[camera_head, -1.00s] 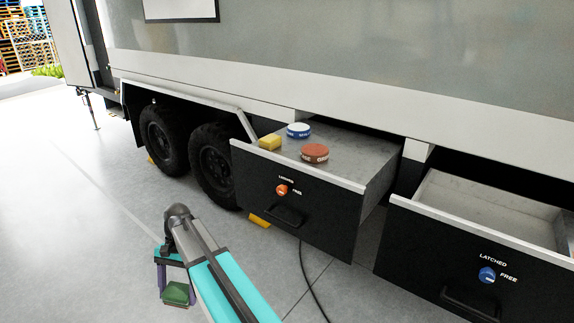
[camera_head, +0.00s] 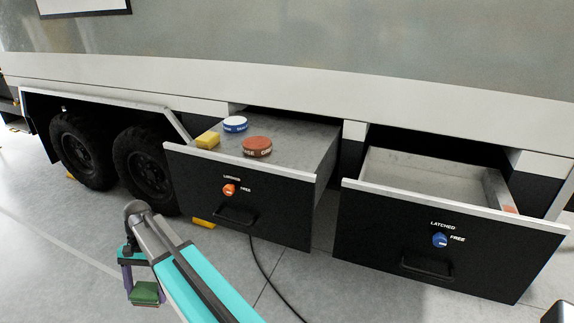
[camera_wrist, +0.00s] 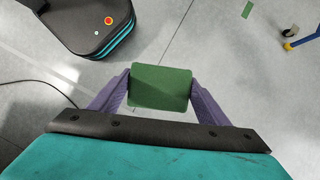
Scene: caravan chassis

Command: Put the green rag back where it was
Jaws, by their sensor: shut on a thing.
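The green rag (camera_head: 144,292) is a small folded block held by my gripper (camera_head: 142,280) at the lower left of the head view, above the floor. In the wrist view the rag (camera_wrist: 160,87) sits between both purple fingers of my gripper (camera_wrist: 158,92), which are shut on it. Two drawers stand pulled out. The left drawer (camera_head: 270,222) has an orange latch knob and holds a yellow block (camera_head: 208,140), a blue-and-white tin (camera_head: 235,124) and a red-brown tin (camera_head: 257,146). The right drawer (camera_head: 450,245) has a blue knob; its visible floor is mostly bare.
Dark wheels (camera_head: 145,165) stand left of the drawers, with yellow chocks on the floor. A black cable (camera_head: 265,275) runs over the floor below the left drawer. A reddish item (camera_head: 509,209) shows at the right drawer's right end. Open floor lies at the left.

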